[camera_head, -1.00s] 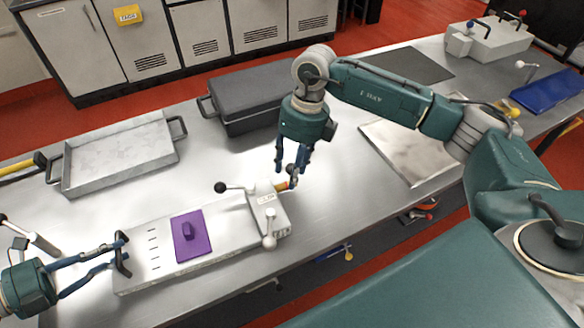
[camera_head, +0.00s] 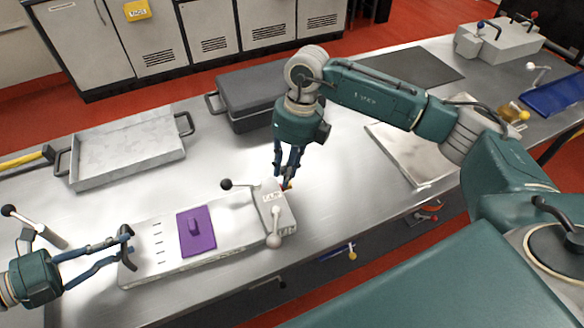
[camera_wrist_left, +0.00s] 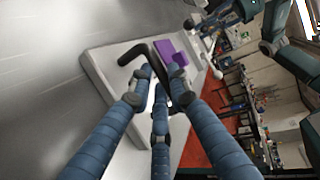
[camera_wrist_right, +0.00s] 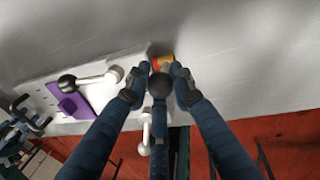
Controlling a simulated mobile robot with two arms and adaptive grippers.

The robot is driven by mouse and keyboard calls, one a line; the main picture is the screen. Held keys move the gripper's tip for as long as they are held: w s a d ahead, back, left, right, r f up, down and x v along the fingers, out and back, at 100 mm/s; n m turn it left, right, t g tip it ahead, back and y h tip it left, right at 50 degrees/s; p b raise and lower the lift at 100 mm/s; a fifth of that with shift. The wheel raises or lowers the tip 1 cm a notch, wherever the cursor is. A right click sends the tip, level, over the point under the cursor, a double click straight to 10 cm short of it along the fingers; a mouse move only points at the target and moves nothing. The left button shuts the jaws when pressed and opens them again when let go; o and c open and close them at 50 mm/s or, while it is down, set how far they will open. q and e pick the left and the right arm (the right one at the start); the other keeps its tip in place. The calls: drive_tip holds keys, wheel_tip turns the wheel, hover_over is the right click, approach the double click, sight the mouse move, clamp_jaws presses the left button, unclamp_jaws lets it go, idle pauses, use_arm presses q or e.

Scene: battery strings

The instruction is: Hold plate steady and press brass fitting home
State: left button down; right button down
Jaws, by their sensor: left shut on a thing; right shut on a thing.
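The long pale plate (camera_head: 150,262) lies along the front of the bench, with a dark bar handle (camera_wrist_left: 137,52) at its left end. My left gripper (camera_head: 124,242) is shut on that handle. A pale block (camera_head: 274,207) with ball-ended levers sits at the plate's right end. My right gripper (camera_head: 287,178) points down beside the block's right end, shut on the brass fitting. Only an orange and yellow bit of the fitting (camera_wrist_right: 163,62) shows between the fingers. How deep it sits in the block is hidden.
A purple piece with a knob (camera_head: 197,232) lies on the plate. Behind stand a grey metal tray (camera_head: 130,152) and a dark lidded case (camera_head: 255,95). A flat metal sheet (camera_head: 405,158) lies to the right. A lever (camera_head: 35,228) stands near my left gripper.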

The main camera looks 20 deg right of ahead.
use_arm(q)
drive_tip(key=shift+s+f, duration=0.2)
drive_tip(key=shift+f, duration=0.4)
use_arm(e)
drive_tip(key=c, duration=1.5)
unclamp_jaws()
drive_tip(key=shift+s+a, duration=0.1)
use_arm(q)
drive_tip(key=shift+a, duration=0.1)
use_arm(e)
drive_tip(key=r, duration=0.4)
drive_tip(key=d+r, duration=0.1)
drive_tip(key=r, duration=0.3)
drive_tip(key=d+r, duration=0.1)
drive_tip(key=r, duration=0.2)
drive_tip(key=shift+d+r, duration=0.25)
drive_tip(key=shift+r, duration=0.15)
use_arm(q)
drive_tip(key=c, duration=1.6)
unclamp_jaws()
drive_tip(key=shift+o, duration=0.2)
drive_tip(key=shift+w+r, duration=0.1)
drive_tip(key=shift+w, duration=0.1)
use_arm(e)
drive_tip(key=shift+w+a, duration=0.1)
drive_tip(key=shift+w, duration=0.15)
use_arm(q)
drive_tip(key=shift+r, duration=0.1)
